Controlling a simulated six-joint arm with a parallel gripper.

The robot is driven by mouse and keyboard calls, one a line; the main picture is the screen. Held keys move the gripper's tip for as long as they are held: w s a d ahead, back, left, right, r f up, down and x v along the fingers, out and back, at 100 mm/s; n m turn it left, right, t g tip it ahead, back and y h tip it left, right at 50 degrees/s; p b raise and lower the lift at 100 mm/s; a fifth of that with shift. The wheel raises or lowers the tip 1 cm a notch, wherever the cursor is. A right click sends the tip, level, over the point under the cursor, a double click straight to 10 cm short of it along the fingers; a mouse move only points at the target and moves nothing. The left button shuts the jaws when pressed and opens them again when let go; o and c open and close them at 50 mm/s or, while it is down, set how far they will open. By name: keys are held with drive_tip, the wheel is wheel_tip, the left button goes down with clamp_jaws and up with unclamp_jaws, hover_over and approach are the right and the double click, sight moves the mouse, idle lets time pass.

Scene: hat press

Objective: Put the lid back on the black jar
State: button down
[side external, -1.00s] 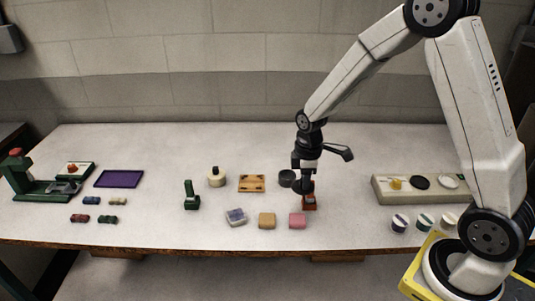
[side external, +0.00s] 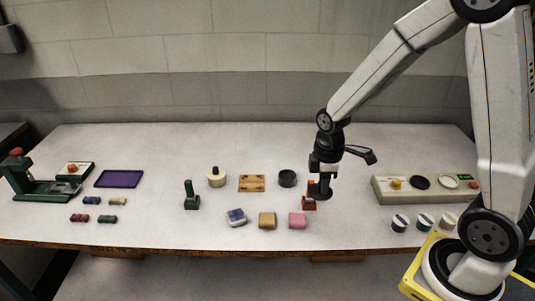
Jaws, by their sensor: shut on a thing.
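My gripper (side external: 320,190) is over the right-middle part of the table, just in front of and overlapping the upright red tool. It is shut on a small dark round piece, which looks like a lid; the fingers and the piece blend together. A black round container (side external: 287,178) stands on the table to the left of my gripper, apart from it. Its top looks open. A small black-and-white jar (side external: 399,223) also stands at the front right. I cannot tell for certain which one is the black jar.
The red tool (side external: 309,203) is partly hidden. A beige tray (side external: 383,193) with round pieces stands right. A cream pot (side external: 216,178), wooden plate (side external: 252,183) and green tool (side external: 191,198) stand left. The back is clear.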

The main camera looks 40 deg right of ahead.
idle(0.3)
drive_tip(key=shift+w+d, duration=0.25)
drive_tip(key=shift+w, duration=0.6)
drive_tip(key=w+d+f, duration=0.1)
drive_tip(key=w+d, duration=0.3)
drive_tip(key=w, duration=0.4)
drive_tip(key=w+d+f, duration=0.1)
drive_tip(key=w+d, duration=0.3)
drive_tip(key=w, duration=0.4)
drive_tip(key=shift+w+f, duration=0.25)
drive_tip(key=shift+f, duration=0.05)
drive_tip(key=shift+f, duration=0.2)
drive_tip(key=shift+f, duration=3)
drive_tip(key=shift+f, duration=0.2)
drive_tip(key=shift+c, duration=2.3)
unclamp_jaws()
